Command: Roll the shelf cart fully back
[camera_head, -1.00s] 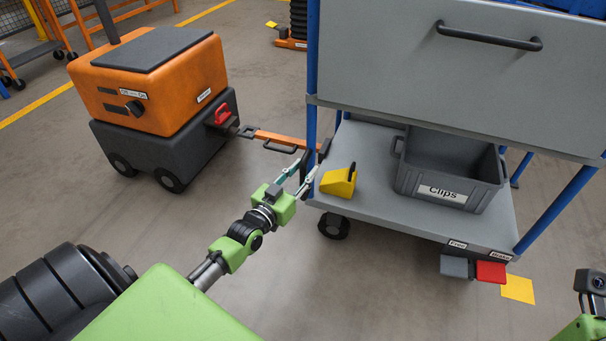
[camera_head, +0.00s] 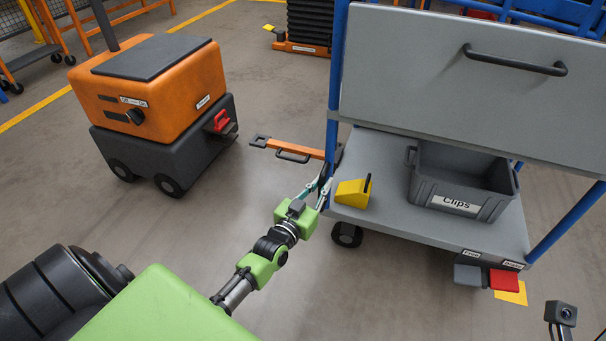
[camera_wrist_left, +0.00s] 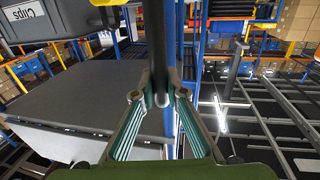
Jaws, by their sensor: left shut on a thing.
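The shelf cart (camera_head: 395,222) has blue posts, a grey front panel with a dark handle and a grey lower shelf. Its shelf also shows in the left wrist view (camera_wrist_left: 85,100). An orange tow bar (camera_head: 300,150) sticks out from its left side toward the tug, with a gap between bar and tug. My left gripper (camera_head: 323,187) is at the cart's front left post. In the left wrist view its fingers (camera_wrist_left: 160,95) are shut on a dark upright bar (camera_wrist_left: 159,45). My right gripper is out of view.
An orange and black tug (camera_head: 155,110) stands to the left. A grey Clips bin (camera_head: 458,205) and a yellow block (camera_head: 350,194) sit on the shelf.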

